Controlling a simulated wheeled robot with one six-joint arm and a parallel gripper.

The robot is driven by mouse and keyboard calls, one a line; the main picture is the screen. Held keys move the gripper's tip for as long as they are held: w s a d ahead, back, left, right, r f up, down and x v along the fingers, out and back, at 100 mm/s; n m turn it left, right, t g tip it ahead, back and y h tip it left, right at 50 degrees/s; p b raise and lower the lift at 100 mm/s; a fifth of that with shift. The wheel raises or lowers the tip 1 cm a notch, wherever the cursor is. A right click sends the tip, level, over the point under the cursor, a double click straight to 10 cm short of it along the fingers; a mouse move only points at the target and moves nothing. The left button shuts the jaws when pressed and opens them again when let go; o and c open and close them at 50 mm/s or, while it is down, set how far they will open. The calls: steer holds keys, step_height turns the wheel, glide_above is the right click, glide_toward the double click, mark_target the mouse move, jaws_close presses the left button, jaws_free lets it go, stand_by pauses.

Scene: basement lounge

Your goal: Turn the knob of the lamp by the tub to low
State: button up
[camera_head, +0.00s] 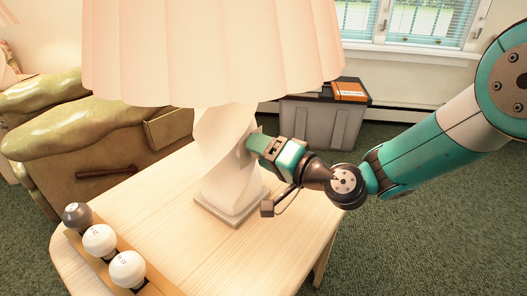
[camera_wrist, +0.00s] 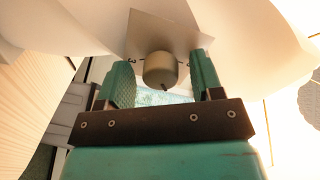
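The lamp stands on the wooden table, with a white twisted body (camera_head: 228,165) and a pleated pinkish shade (camera_head: 210,50). In the wrist view its round beige knob (camera_wrist: 160,70) sits on a pale square plate (camera_wrist: 165,32). Small dark marks show on either side of the knob, too small to read; a dark mark is at its lower edge. My gripper (camera_head: 256,142) is at the right side of the lamp body. Its two teal fingers are open, one on each side of the knob, with gaps visible. The knob is hidden in the head view.
A grey tub (camera_head: 322,117) with an orange book (camera_head: 348,91) on top stands behind the table (camera_head: 180,210). Several round knob-like pieces (camera_head: 100,240) stand on a wooden strip at the table's front left. A green armchair (camera_head: 90,140) is at left.

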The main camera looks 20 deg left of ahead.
stand_by(0.3)
steer(key=b+v, duration=0.6)
steer(key=v, duration=1.1)
steer(key=shift+d, duration=0.2)
steer(key=shift+s+r, duration=0.1)
steer(key=shift+s, duration=0.1)
steer(key=s+n+g+h, duration=0.2)
steer(key=s+n+g, duration=0.2)
steer(key=s+n, duration=0.15)
steer(key=s+d+g+h, duration=0.1)
steer(key=s+d+h, duration=0.4)
steer(key=d, duration=0.3)
steer(key=s+d+h, duration=0.5)
steer(key=d+h, duration=0.1)
steer(key=d, duration=0.2)
step_height(320, 180, up, 38)
steer(key=p, duration=3.7)
steer(key=shift+m+p, duration=0.35)
steer(key=shift+p, duration=0.05)
